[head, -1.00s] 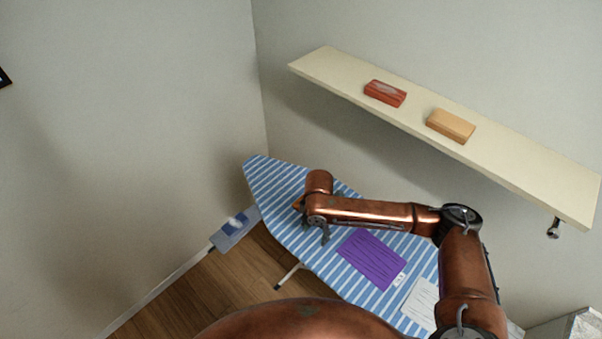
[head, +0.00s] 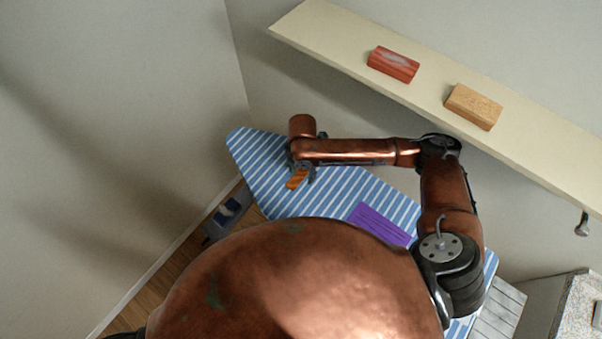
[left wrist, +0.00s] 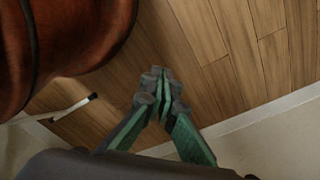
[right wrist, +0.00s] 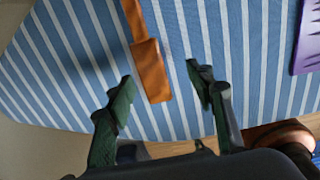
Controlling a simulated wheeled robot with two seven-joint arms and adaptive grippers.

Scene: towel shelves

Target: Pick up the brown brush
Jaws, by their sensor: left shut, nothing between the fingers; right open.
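The brown brush (head: 297,179) lies on the blue-and-white striped ironing board (head: 335,187), near its far left end. In the right wrist view the orange-brown brush (right wrist: 150,72) lies between and beyond my open fingertips, nearer the left finger, with its narrow handle running up out of the picture. My right gripper (right wrist: 161,82) is empty, above the board; I cannot tell if it touches it. In the head view the right gripper (head: 304,170) partly covers the brush. My left gripper (left wrist: 160,80) is shut and empty over the wooden floor, outside the head view.
A cream wall shelf (head: 430,85) above holds a red block (head: 393,64) and a tan block (head: 473,106). Walls close in at left and behind. A blue-grey object (head: 226,215) stands left of the board.

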